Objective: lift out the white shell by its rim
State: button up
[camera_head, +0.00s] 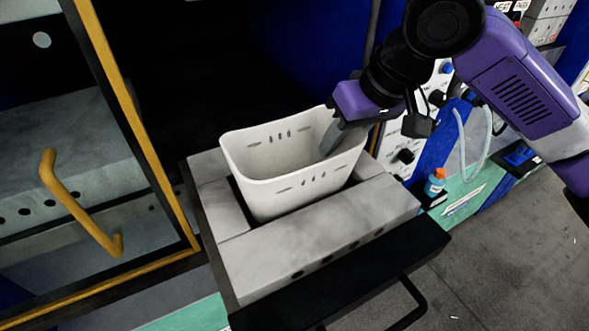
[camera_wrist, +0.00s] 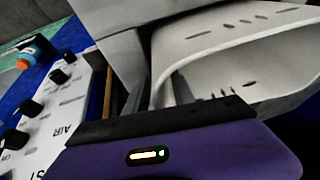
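The white shell (camera_head: 290,186) is an open, basket-like tub with slots below its rim. It stands upright in the cavity of the grey mould block (camera_head: 325,238), with most of its walls above the block. My gripper (camera_head: 338,136) is at the shell's back right rim. One grey finger reaches down inside the shell, in front of the inner wall. The other finger is hidden in the head view, so I cannot tell whether they are shut on the rim. The wrist view shows the shell (camera_wrist: 235,50) close up at the right, beside a grey finger.
A yellow-framed press door with a yellow handle (camera_head: 75,205) stands at the left. A control panel (camera_head: 408,143) with black knobs is close behind my gripper. A small orange-capped bottle (camera_head: 435,182) stands right of the block.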

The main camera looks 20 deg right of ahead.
jog(key=shift+c, duration=0.2)
grip_shut()
dwell(1.1)
